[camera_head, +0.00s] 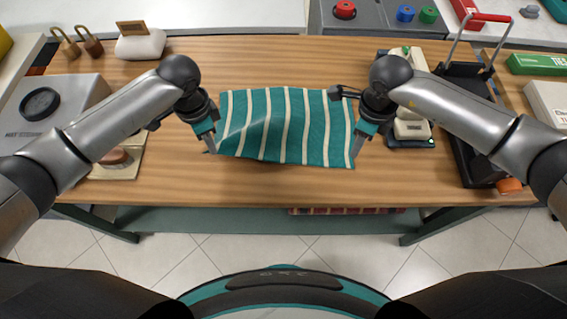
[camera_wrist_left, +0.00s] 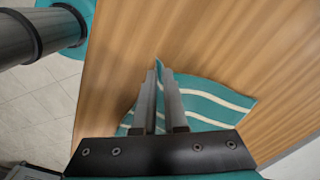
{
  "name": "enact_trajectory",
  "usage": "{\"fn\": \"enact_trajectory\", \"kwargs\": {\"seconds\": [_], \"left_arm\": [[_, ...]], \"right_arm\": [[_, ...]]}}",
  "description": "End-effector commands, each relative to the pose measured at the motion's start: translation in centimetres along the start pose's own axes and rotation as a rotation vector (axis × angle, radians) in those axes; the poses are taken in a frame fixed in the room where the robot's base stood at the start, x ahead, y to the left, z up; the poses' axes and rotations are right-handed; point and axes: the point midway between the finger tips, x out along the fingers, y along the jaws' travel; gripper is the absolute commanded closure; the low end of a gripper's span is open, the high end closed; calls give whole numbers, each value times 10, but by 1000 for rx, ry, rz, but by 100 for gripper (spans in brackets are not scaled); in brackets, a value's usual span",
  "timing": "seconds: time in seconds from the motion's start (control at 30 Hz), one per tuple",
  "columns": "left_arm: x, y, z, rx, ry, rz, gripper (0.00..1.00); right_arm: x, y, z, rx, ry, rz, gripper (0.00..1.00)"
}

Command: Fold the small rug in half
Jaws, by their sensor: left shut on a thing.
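The small rug (camera_head: 290,125), teal with cream stripes, lies on the wooden table. It is rumpled, with a raised bulge near its front left. My left gripper (camera_head: 212,146) is shut on the rug's left front corner. In the left wrist view the closed fingers (camera_wrist_left: 161,85) pinch the rug's edge, and the striped cloth (camera_wrist_left: 212,103) spreads to their right. My right gripper (camera_head: 358,148) points down at the rug's right front corner. Its fingers are too small to tell whether they are apart or shut on the cloth.
The wooden table (camera_head: 270,190) is bare in front of the rug. A grey box-like device (camera_head: 50,110) stands at the left. A cream and dark machine (camera_head: 411,128) and a black rack (camera_head: 470,130) stand at the right. A white block with a sign (camera_head: 140,46) is at the back left.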

Motion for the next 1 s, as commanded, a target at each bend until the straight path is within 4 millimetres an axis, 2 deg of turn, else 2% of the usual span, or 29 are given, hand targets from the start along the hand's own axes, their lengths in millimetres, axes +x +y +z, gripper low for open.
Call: {"fn": "enact_trajectory", "kwargs": {"seconds": [0.07, 0.37, 0.53, 0.63, 0.7, 0.9, 1.0], "left_arm": [[0, 0, 0, 0, 0, 0, 100], [0, 0, 0, 0, 0, 0, 100], [0, 0, 0, 0, 0, 0, 100], [0, 0, 0, 0, 0, 0, 100], [0, 0, 0, 0, 0, 0, 100], [0, 0, 0, 0, -1, 0, 100], [0, 0, 0, 0, -1, 0, 100]], "right_arm": [[0, 0, 0, 0, 0, 0, 59], [0, 0, 0, 0, 0, 0, 25], [0, 0, 0, 0, 0, 0, 25], [-3, 0, 1, 0, -2, -1, 35], [-13, 1, 3, 1, -4, -2, 43], [-46, 8, 7, 7, -3, -1, 44], [-51, 10, 7, 9, -1, 0, 44]]}}
